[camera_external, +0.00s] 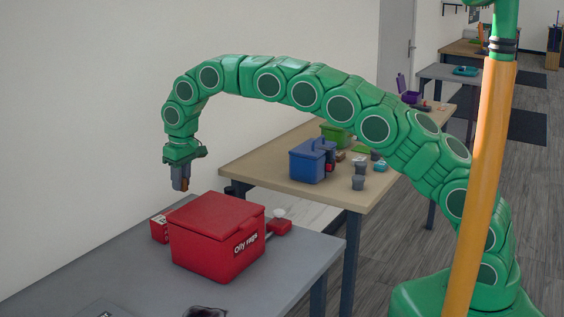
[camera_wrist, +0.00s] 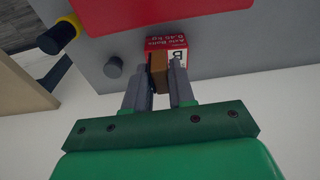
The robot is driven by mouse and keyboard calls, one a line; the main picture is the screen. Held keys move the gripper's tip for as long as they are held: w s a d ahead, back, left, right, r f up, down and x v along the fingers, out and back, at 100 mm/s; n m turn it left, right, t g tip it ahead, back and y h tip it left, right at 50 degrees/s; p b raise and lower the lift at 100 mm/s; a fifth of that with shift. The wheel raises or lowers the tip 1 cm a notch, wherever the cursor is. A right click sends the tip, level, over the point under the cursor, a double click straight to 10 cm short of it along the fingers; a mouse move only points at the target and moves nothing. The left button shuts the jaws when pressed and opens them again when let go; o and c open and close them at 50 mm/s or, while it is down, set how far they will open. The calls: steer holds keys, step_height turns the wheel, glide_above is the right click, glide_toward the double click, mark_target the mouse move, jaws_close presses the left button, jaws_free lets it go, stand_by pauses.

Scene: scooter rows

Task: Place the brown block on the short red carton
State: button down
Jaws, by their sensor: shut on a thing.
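My gripper (camera_external: 180,186) is shut on the brown block (camera_wrist: 158,74) and holds it in the air above the grey table. The block (camera_external: 186,183) is partly hidden by a finger in the external view. The short red carton (camera_external: 159,229) stands on the table below, at the left side of a big red box. In the wrist view the red and white carton (camera_wrist: 166,46) shows its printed label just past the fingertips, partly behind the block. The block looks apart from the carton, with a gap of air below it in the external view.
The big red lidded box (camera_external: 216,238), labelled "Oily rags", stands close beside the carton. A small grey cylinder (camera_wrist: 113,67) and a yellow and black thing (camera_wrist: 58,35) are on the table. A wooden table with a blue box (camera_external: 307,163) stands behind.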

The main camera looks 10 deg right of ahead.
steer(key=shift+w+a+f, duration=0.7)
steer(key=shift+a+f, duration=0.15)
steer(key=shift+f, duration=0.2)
steer(key=shift+w+a+f, duration=0.7)
steer(key=shift+a+f, duration=0.15)
steer(key=shift+f, duration=0.15)
steer(key=shift+w+a+f, duration=0.7)
steer(key=shift+a+f, duration=0.15)
steer(key=shift+f, duration=0.2)
steer(key=shift+w+a+f, duration=0.15)
steer(key=shift+w+f, duration=0.05)
steer(key=shift+f, duration=0.2)
steer(key=shift+f, duration=1.5)
steer(key=shift+f, duration=0.1)
steer(key=c, duration=0.9)
jaws_free()
steer(key=shift+c, duration=0.2)
step_height(320, 180, up, 12)
steer(key=s+d, duration=0.1)
